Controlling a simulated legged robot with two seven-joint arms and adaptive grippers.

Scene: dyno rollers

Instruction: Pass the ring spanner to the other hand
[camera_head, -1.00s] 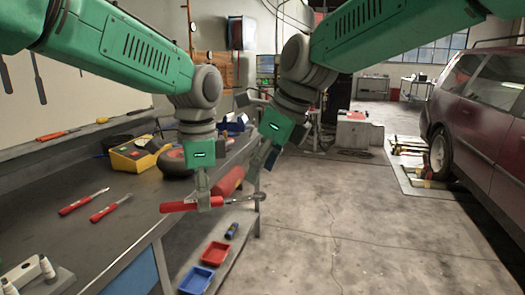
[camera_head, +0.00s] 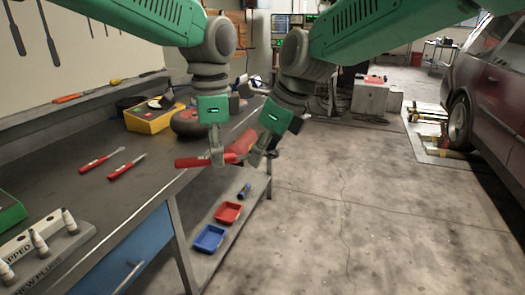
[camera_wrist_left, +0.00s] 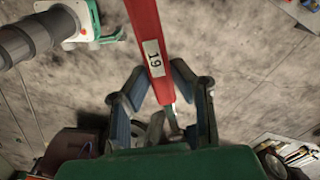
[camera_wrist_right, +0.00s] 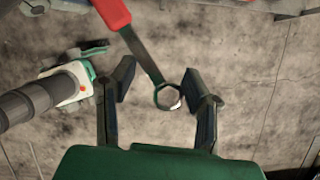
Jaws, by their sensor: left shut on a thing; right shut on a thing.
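The ring spanner (camera_head: 192,162) has a red handle and a metal shaft. My left gripper (camera_head: 217,160) is shut on it and holds it above the floor beside the bench. In the left wrist view, the red handle (camera_wrist_left: 148,45) has a "19" label and runs up from between the fingers. My right gripper (camera_head: 257,157) is at the spanner's other end, to the right of my left gripper. In the right wrist view, the ring end (camera_wrist_right: 168,97) lies between the right fingers. The ring is hidden in the head view.
The floor to the right is clear up to the car (camera_head: 490,100).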

